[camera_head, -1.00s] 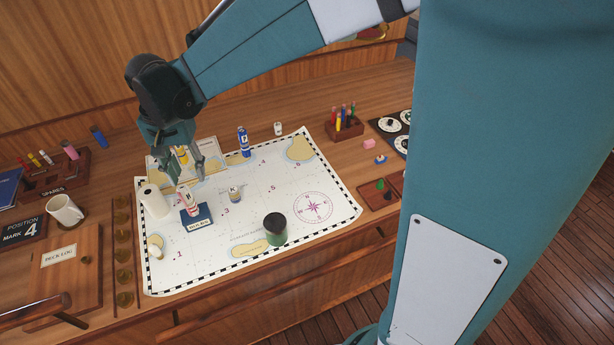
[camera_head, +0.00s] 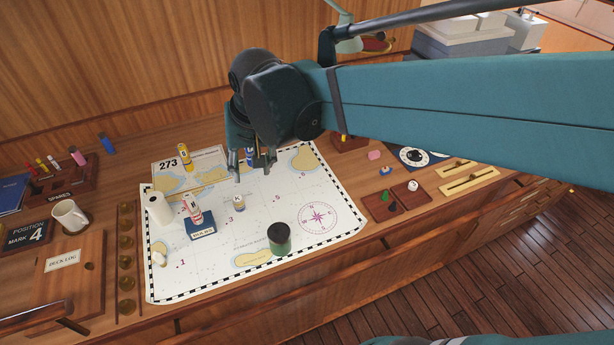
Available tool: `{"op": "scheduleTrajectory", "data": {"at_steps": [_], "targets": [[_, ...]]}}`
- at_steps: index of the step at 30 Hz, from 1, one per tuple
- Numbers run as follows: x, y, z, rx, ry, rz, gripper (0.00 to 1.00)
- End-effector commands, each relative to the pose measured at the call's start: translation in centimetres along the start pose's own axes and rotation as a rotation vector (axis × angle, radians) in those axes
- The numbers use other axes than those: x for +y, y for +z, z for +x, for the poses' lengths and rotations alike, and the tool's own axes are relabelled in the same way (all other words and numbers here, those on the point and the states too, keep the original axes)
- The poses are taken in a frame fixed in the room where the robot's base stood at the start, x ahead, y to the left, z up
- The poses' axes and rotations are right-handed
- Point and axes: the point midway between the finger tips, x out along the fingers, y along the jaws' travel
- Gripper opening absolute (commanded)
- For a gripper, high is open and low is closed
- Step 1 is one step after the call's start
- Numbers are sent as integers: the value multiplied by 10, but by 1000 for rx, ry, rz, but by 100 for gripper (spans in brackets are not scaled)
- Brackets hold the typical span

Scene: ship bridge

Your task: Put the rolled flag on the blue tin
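A red-and-white rolled flag (camera_head: 193,207) stands upright at the left of the chart. Its foot is on the blue tin (camera_head: 201,227), a low block with a white label. My gripper (camera_head: 253,177) hangs over the upper middle of the chart, right of and farther back than the tin, pointing down. Its fingers are apart. A blue roll (camera_head: 249,155) shows between the fingers, mostly hidden; it looks to stand behind them, though the depth is hard to tell. A yellow roll (camera_head: 184,157) stands on the chart sheet marked 273.
A white roll (camera_head: 158,208) stands left of the tin. A small pale piece marked K (camera_head: 239,203) and a dark green cylinder (camera_head: 279,238) stand on the chart (camera_head: 220,270). A mug (camera_head: 69,215) is at the left. The chart's lower left is mostly clear.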

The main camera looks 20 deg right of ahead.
Motion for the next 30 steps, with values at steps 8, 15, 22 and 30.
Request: {"op": "scheduleTrajectory", "data": {"at_steps": [8,15,22,30], "targets": [[41,22,-19,77,-8,-54,37],[72,42,-30,145,-7,-106,37],[99,63,-36,212,4,-155,37],[125,84,-39,280,23,-208,37]]}}
